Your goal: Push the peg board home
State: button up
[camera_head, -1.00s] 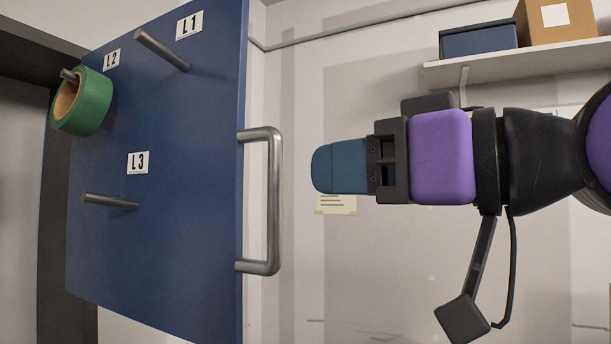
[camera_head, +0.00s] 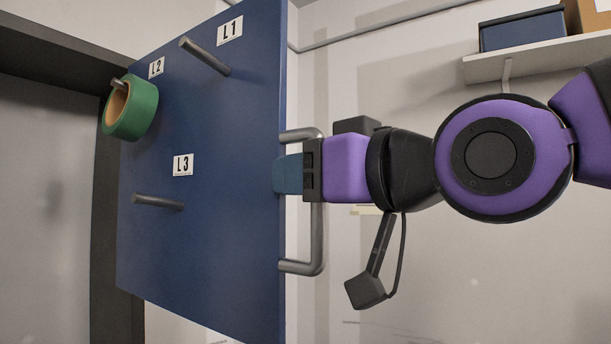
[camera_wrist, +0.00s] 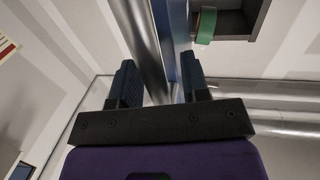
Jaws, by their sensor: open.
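The blue peg board (camera_head: 230,230) stands at an angle on the left in the head view, its metal handle (camera_head: 318,235) along the right edge. Bare pegs stand at L1 (camera_head: 205,57) and L3 (camera_head: 158,202). A green tape roll (camera_head: 132,108) hangs on the L2 peg and also shows in the wrist view (camera_wrist: 205,25). My gripper (camera_head: 286,173) is open at the handle's upper half. In the wrist view the handle bar (camera_wrist: 143,45) and board edge (camera_wrist: 180,35) run between my fingers (camera_wrist: 158,82). Contact cannot be told.
A dark frame (camera_head: 105,200) stands behind the board on the left. A wall shelf (camera_head: 540,58) at upper right holds a blue box (camera_head: 522,30) and a cardboard box (camera_head: 590,15).

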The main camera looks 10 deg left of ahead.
jog(key=shift+a, duration=0.1)
grip_shut()
jog(key=shift+w, duration=0.1)
